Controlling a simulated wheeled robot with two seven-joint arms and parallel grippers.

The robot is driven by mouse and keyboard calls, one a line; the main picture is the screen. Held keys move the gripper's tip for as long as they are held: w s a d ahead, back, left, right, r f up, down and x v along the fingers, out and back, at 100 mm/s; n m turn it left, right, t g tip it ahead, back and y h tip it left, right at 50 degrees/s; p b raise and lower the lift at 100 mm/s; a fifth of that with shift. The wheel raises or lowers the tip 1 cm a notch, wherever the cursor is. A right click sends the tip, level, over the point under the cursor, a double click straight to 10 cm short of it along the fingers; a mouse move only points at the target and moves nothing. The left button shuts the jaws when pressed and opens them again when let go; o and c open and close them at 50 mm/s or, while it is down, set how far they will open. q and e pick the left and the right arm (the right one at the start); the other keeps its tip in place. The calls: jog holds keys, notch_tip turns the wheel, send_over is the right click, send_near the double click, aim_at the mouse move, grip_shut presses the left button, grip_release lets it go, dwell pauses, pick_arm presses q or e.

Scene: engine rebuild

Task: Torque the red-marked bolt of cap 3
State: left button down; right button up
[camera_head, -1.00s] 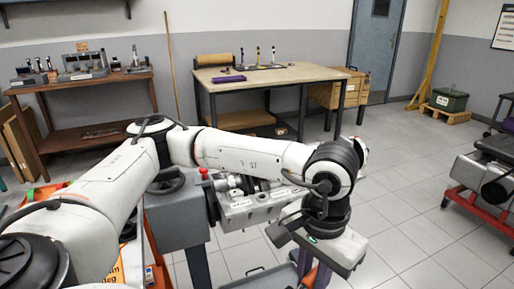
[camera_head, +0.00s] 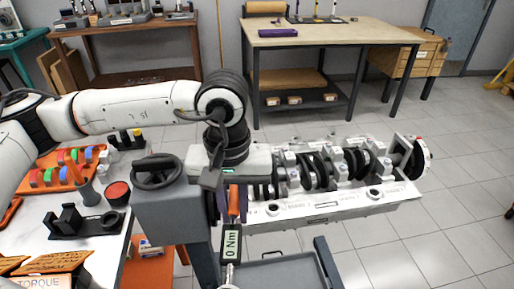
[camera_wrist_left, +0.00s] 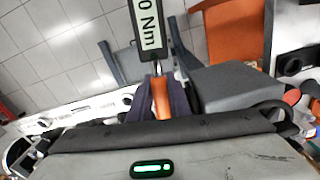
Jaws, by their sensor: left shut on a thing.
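My left gripper (camera_head: 230,205) is shut on the orange handle of a torque wrench (camera_head: 231,243). The wrench's display reads 0 Nm and its shaft points toward the bottom of the head view. In the left wrist view, the purple fingers (camera_wrist_left: 164,98) grip the orange handle below the display (camera_wrist_left: 148,25). The engine block (camera_head: 350,207) lies to the right of the gripper, with a crankshaft (camera_head: 309,173) and several bearing caps along its top. The wrench is apart from the caps. The red-marked bolt and cap 3 cannot be told at this size. My right gripper is out of view.
A grey stand with a black handwheel (camera_head: 157,171) is left of the gripper. A grey tray (camera_head: 275,275) lies below the block. A white table at left holds an orange tray (camera_head: 62,171) with coloured pieces and a black holder (camera_head: 84,221). Open floor lies right of the block.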

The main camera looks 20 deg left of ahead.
pick_arm(q)
jog(key=w+d+r+n+p, duration=0.15)
jog(key=w+r+n, duration=0.25)
jog(key=n, duration=1.2)
jog(key=w+d+r+n+p, duration=0.15)
jog(key=w+r+n, duration=0.25)
jog(key=n, duration=1.2)
jog(key=f, duration=0.1)
jog(key=f+b, duration=0.1)
jog(key=f, duration=0.1)
jog(key=f+b, duration=0.1)
jog(key=f, duration=0.1)
jog(key=shift+w+a+f, duration=0.1)
jog(key=shift+w, duration=0.15)
jog(key=shift+s+b, duration=0.15)
jog(key=shift+b, duration=0.2)
jog(key=shift+f+b, duration=0.9)
jog(key=shift+f, duration=0.25)
dwell(0.5)
jog(key=shift+a+m+b, duration=0.3)
jog(key=shift+a+m, duration=0.3)
jog(key=shift+a, duration=0.2)
